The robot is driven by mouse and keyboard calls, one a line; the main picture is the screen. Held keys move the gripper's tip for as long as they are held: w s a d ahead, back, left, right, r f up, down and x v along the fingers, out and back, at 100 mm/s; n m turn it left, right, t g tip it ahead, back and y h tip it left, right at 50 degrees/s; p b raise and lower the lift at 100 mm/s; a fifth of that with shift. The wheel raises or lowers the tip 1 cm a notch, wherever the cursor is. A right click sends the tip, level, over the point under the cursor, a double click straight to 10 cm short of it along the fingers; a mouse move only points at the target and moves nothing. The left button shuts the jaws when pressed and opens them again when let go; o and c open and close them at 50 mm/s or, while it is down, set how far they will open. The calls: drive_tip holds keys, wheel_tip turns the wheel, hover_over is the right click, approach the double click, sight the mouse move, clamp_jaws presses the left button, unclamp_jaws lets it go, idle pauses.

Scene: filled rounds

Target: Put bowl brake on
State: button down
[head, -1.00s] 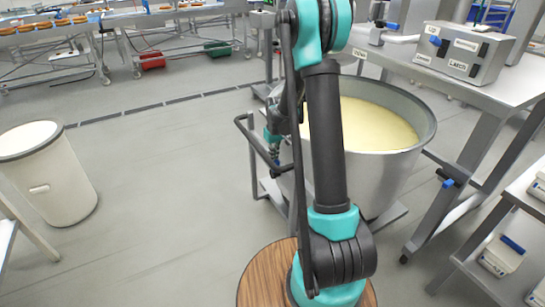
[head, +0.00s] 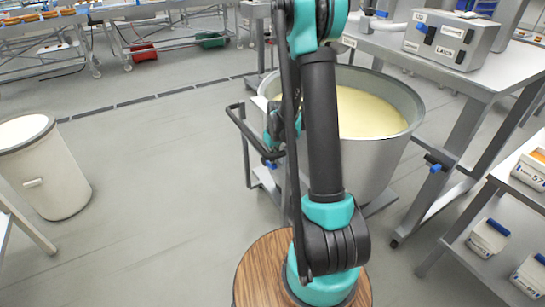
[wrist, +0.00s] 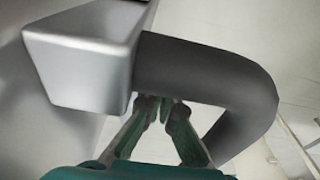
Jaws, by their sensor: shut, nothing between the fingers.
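The large metal bowl (head: 388,160), filled with pale yellow dough or batter, stands on a wheeled frame behind my arm. A dark bar handle (head: 243,128) sticks out from the frame's left side. My gripper shows in the wrist view (wrist: 164,100), with its fingers together and empty. The tips are close to a thick dark curved bar (wrist: 215,68) that leaves a silver block (wrist: 82,58); I cannot tell whether they touch it. In the head view the gripper is mostly hidden by my arm near the handle. I cannot make out which part is the brake.
A steel table (head: 455,75) with a labelled control box (head: 452,38) stands at the right. A lower shelf unit (head: 500,215) with white tubs is at the front right. A pale bin (head: 45,175) stands at the left. The floor between bin and bowl is clear.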

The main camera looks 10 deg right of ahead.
drive_tip(key=shift+s+d+f, duration=0.1)
drive_tip(key=shift+s+f, duration=0.15)
drive_tip(key=shift+r, duration=0.1)
idle(0.5)
wheel_tip(320, 180, up, 14)
drive_tip(key=f, duration=0.4)
drive_tip(key=w+f, duration=0.1)
drive_tip(key=f, duration=0.2)
drive_tip(key=w+f, duration=0.1)
drive_tip(key=f, duration=0.2)
drive_tip(key=shift+a+f, duration=0.35)
drive_tip(key=shift+a, duration=0.05)
drive_tip(key=f, duration=0.2)
drive_tip(key=shift+s+d+f, duration=0.15)
drive_tip(key=shift+s+f, duration=0.2)
drive_tip(key=shift+f, duration=0.05)
drive_tip(key=shift+s+f, duration=0.15)
drive_tip(key=shift+f, duration=0.25)
